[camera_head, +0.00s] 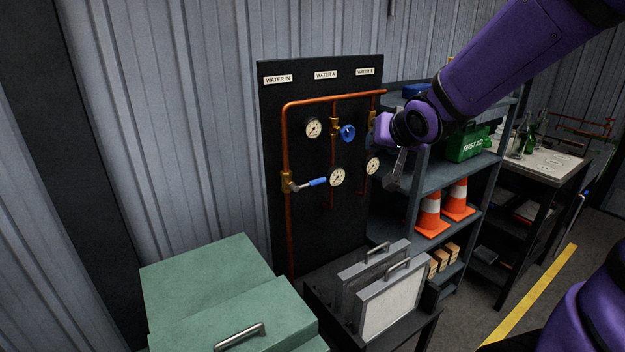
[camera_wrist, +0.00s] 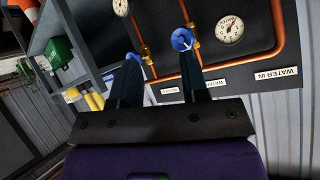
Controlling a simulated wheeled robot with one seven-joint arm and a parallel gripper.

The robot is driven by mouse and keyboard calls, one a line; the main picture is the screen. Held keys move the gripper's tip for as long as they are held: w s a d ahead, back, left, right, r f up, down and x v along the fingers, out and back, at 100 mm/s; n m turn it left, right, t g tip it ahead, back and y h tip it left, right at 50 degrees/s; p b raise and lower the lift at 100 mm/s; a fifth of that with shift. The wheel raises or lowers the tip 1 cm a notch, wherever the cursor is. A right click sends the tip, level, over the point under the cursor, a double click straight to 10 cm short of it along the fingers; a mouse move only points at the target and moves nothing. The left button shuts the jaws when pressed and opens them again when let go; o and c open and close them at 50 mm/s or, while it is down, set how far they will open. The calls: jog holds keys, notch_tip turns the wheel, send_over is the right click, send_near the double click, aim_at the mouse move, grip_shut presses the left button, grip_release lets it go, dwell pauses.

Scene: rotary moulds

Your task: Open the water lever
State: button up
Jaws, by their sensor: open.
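The water lever (camera_head: 316,182) has a blue grip and sits on a brass valve on the left vertical copper pipe, under the "WATER IN" label. It points right, across the pipe and nearly level. My gripper (camera_head: 394,172) is open and empty at the right edge of the black panel (camera_head: 300,230), well right of the lever and apart from it. In the wrist view, the two fingers of my gripper (camera_wrist: 160,58) stand apart in front of the panel, which appears upside down. A blue round handle (camera_wrist: 182,40) shows by the right fingertip. I cannot make out the lever there.
A blue round handle (camera_head: 347,133) and several gauges (camera_head: 337,177) are on the panel. Shelves with a first aid box (camera_head: 467,144) and cones (camera_head: 429,215) stand close right of my gripper. Grey moulds (camera_head: 390,300) and a green cabinet (camera_head: 215,275) stand below and in front.

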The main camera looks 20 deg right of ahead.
jog(key=w+f+t+y, duration=0.2)
jog(key=w+f, duration=0.3)
jog(key=w, duration=0.1)
jog(key=m+t+y, duration=0.3)
jog(key=m+y, duration=0.3)
jog(key=y, duration=0.5)
send_near(311, 184)
jog(key=w+d, duration=0.2)
jog(key=x, duration=1.1)
jog(key=shift+f, duration=0.1)
grip_shut()
